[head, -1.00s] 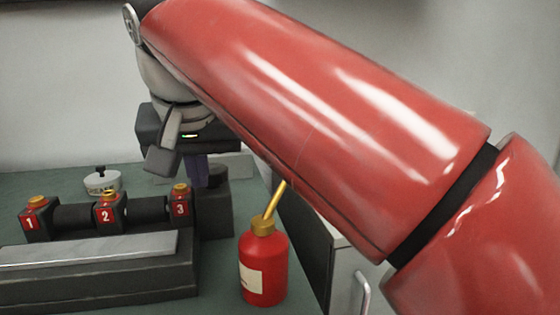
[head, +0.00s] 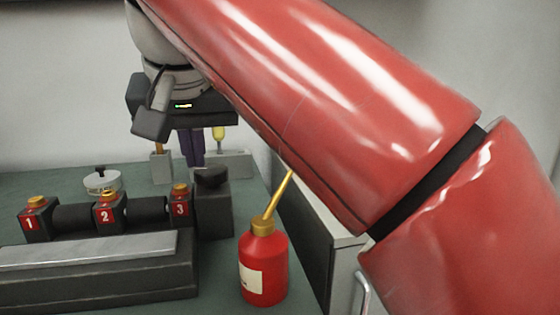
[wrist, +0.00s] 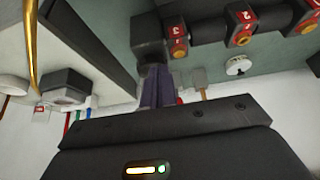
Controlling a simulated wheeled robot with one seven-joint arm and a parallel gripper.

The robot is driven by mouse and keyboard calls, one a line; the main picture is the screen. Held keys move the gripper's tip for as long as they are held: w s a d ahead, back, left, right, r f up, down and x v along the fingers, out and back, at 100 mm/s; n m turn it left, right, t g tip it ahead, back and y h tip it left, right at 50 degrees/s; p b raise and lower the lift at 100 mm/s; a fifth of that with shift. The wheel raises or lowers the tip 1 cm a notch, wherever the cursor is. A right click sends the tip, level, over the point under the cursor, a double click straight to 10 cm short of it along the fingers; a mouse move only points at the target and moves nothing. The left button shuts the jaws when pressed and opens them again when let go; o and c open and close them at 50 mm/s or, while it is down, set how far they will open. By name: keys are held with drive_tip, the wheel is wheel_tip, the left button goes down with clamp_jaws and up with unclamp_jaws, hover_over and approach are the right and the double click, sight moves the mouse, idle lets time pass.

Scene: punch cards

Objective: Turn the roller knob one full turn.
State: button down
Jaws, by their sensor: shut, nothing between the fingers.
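The roller is a dark bar (head: 147,208) running through blocks labelled 1, 2 and 3 on the machine. At its right end is a dark grey block with a black knob (head: 211,178) on top; I take this for the roller knob. The grey end block (wrist: 149,48) also shows in the wrist view, beyond my fingers. My gripper (head: 192,162) is shut and empty, its purple fingers pointing down. In the head view they appear just above and left of the knob, apart from it. The fingers (wrist: 155,72) also show in the wrist view.
A red oil can (head: 263,268) with a brass spout stands right of the machine, near the table's right edge. A white round pot (head: 102,183) sits behind the roller. Holders with tools (head: 228,162) stand at the back. Green table top is clear at back left.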

sight(211, 174)
drive_tip(key=shift+r, duration=1.3)
drive_tip(key=shift+d, duration=0.1)
drive_tip(key=shift+w+d+f+b, duration=0.2)
drive_tip(key=shift+d+f+b, duration=0.3)
drive_tip(key=shift+f, duration=0.5)
drive_tip(key=shift+w+d+f+b, duration=0.15)
drive_tip(key=shift+d+f+b, duration=0.35)
drive_tip(key=shift+f, duration=0.5)
drive_tip(key=shift+w+d+f+b, duration=0.2)
drive_tip(key=shift+d+f+b, duration=0.3)
drive_tip(key=shift+f, duration=0.5)
drive_tip(key=shift+w+p, duration=0.2)
drive_tip(key=shift+p, duration=0.15)
drive_tip(key=shift+s+a+r+p, duration=0.1)
drive_tip(key=shift+s+a+p, duration=0.05)
drive_tip(key=shift+a+p, duration=0.15)
drive_tip(key=shift+s+a+p, duration=0.15)
drive_tip(key=shift+a+p, duration=0.15)
drive_tip(key=shift+p, duration=0.1)
drive_tip(key=shift+a+p, duration=0.3)
drive_tip(key=shift+p, duration=0.1)
